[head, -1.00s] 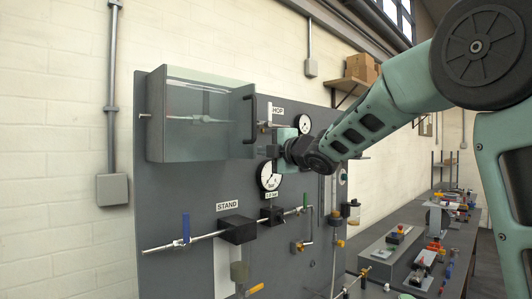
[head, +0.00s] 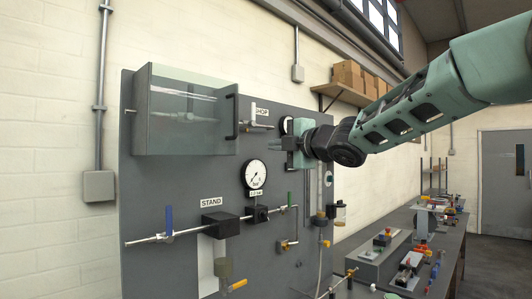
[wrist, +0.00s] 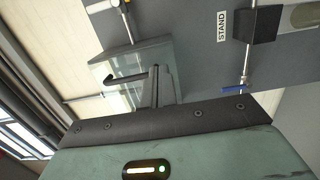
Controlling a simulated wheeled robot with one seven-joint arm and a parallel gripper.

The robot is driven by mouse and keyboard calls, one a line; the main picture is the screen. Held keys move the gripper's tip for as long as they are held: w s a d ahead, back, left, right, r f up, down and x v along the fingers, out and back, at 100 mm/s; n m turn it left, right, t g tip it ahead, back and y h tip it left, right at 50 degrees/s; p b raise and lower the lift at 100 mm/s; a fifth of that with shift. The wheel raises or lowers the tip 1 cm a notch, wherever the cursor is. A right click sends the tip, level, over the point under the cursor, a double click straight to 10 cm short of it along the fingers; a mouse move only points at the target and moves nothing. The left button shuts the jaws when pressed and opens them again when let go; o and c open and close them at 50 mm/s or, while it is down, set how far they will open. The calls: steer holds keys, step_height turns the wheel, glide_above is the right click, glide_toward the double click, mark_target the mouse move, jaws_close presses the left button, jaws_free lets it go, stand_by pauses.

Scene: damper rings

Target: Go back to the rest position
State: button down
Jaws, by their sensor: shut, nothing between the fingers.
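My gripper (head: 278,146) is in front of the grey panel (head: 150,205), to the right of the clear box's black handle and apart from it. Its fingers point left and are shut with nothing between them. In the wrist view the shut fingers (wrist: 158,88) show in front of the clear box (wrist: 112,72) and its black handle (wrist: 130,78). In the head view the clear box (head: 185,115) is on the panel's upper left. A round gauge (head: 255,174) sits below my gripper. The SHOP label (head: 261,112) is up and left of it.
The STAND pipe (head: 165,237) with a blue lever (head: 168,220) crosses the lower panel. A green-handled valve (head: 290,200) stands at its right. A bench (head: 400,240) with several small fittings runs to the right. A shelf (head: 342,92) with cardboard boxes (head: 348,73) is behind my arm.

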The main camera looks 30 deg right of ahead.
steer(key=s+a+f+m+g+b, duration=0.1)
steer(key=s+a+f+m+g, duration=0.15)
steer(key=a+f, duration=0.4)
steer(key=s+a+f+m+g+h+b, duration=0.1)
steer(key=s+a+f+m+g, duration=0.2)
steer(key=f, duration=0.7)
steer(key=s+a+f+m+g+b, duration=0.1)
steer(key=s+a+f+m+g, duration=0.15)
steer(key=s+a+f, duration=0.4)
steer(key=s+a+f+m+g, duration=0.1)
steer(key=s+f+g, duration=0.2)
steer(key=s+f, duration=0.4)
steer(key=s+a+f+m+g+h+b, duration=0.1)
steer(key=s+a+f+m+g, duration=0.1)
steer(key=s+f, duration=0.4)
steer(key=s+a+f+m+g+h+b, duration=0.1)
steer(key=s+f+g, duration=0.3)
steer(key=s+f, duration=0.3)
steer(key=s, duration=0.4)
steer(key=shift+a+f+m+g, duration=0.2)
steer(key=shift+f+m+g, duration=0.1)
steer(key=shift+f+m, duration=0.1)
